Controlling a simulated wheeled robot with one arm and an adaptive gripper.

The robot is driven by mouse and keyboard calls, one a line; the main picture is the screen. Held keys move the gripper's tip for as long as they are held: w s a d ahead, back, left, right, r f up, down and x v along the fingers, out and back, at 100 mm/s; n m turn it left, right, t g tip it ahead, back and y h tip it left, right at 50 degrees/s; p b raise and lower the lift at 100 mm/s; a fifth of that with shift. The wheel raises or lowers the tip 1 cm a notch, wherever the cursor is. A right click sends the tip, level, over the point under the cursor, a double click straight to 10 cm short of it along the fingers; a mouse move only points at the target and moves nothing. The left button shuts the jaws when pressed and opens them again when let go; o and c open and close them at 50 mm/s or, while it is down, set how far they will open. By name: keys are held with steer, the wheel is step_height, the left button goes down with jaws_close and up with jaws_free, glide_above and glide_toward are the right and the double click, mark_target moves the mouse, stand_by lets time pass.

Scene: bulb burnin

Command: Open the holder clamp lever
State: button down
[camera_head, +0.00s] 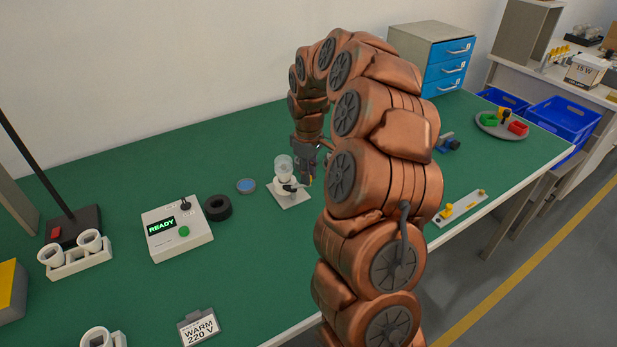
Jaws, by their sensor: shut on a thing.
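The bulb holder (290,199) is a small white stand on a square base, near the middle of the green bench. A clear bulb (284,163) stands upright in it. The black clamp lever (291,188) sticks out from the front of the holder toward the right. My gripper (307,181) points down at the holder's right side and is shut on the lever's outer end. The fingertips are small and partly hidden here, so the exact contact and how far the lever is turned are hard to tell.
A white box with a READY display (162,226), a black ring (218,207) and a blue-topped disc (246,185) stand left of the holder. A white strip with yellow parts (462,207) lies right of my arm. Green bench top is clear behind the holder.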

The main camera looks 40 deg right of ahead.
steer(key=shift+w+d+n, duration=0.1)
steer(key=shift+w+n, duration=0.25)
steer(key=shift+n, duration=0.55)
steer(key=shift+w+d+n, duration=0.1)
steer(key=shift+w+n, duration=0.2)
steer(key=shift+n, duration=0.6)
steer(key=c, duration=1)
jaws_free()
steer(key=shift+c, duration=0.2)
step_height(320, 180, up, 12)
